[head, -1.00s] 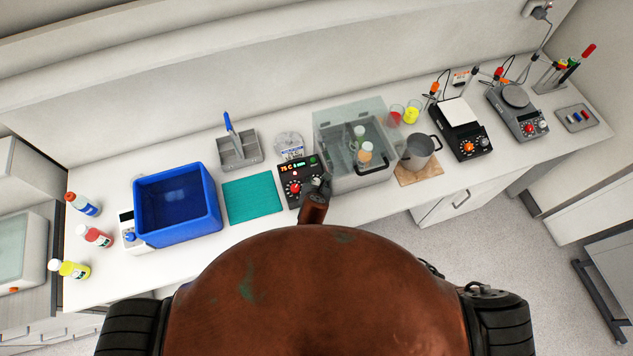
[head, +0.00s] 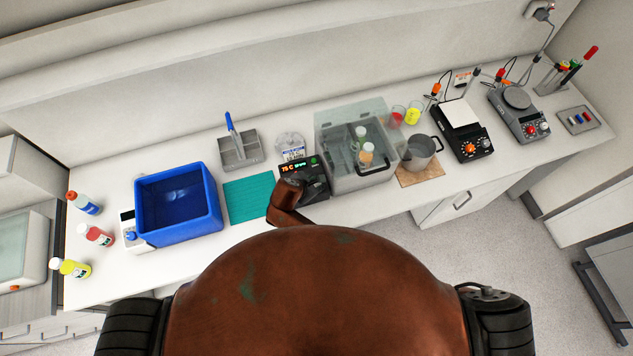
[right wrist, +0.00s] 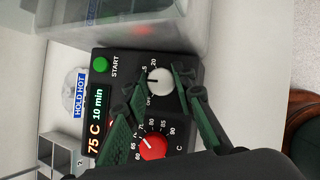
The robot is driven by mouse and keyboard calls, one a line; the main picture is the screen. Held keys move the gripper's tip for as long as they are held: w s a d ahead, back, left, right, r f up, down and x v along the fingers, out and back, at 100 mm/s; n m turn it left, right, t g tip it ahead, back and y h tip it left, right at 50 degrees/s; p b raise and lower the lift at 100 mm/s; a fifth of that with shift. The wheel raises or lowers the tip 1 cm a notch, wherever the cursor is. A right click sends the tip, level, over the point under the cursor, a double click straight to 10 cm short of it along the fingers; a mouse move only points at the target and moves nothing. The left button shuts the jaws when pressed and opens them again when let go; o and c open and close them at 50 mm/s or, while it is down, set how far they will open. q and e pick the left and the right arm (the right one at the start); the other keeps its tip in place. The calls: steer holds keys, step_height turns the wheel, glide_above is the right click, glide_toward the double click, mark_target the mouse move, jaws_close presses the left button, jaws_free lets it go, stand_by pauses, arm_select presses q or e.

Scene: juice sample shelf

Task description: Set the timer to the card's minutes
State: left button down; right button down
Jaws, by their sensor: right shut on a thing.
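The bath's black control box (head: 315,187) shows in the head view, partly covered by my right arm. In the right wrist view its display (right wrist: 97,122) reads 75 C and 10 min. The white-grey timer knob (right wrist: 158,79) lies between the fingers of my right gripper (right wrist: 161,86), which is shut on it. The knob's line points towards the display side; some scale marks are hidden by the fingers. The red temperature knob (right wrist: 152,146) and green START button (right wrist: 100,64) are beside it. My left gripper is out of view.
The clear-lidded bath (head: 350,185) with bottles stands right of the box. A teal mat (head: 250,198) and blue bin (head: 178,241) are to the left. A grey caddy (head: 240,160) stands behind the mat. A metal beaker (head: 419,155) stands further right.

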steer(key=shift+a, duration=0.2)
stand_by(0.3)
steer(key=c, duration=1.9)
jaws_free()
steer(key=shift+s, duration=0.1)
step_height(320, 180, up, 10)
steer(key=shift+o, duration=0.5)
steer(key=shift+r, duration=0.1)
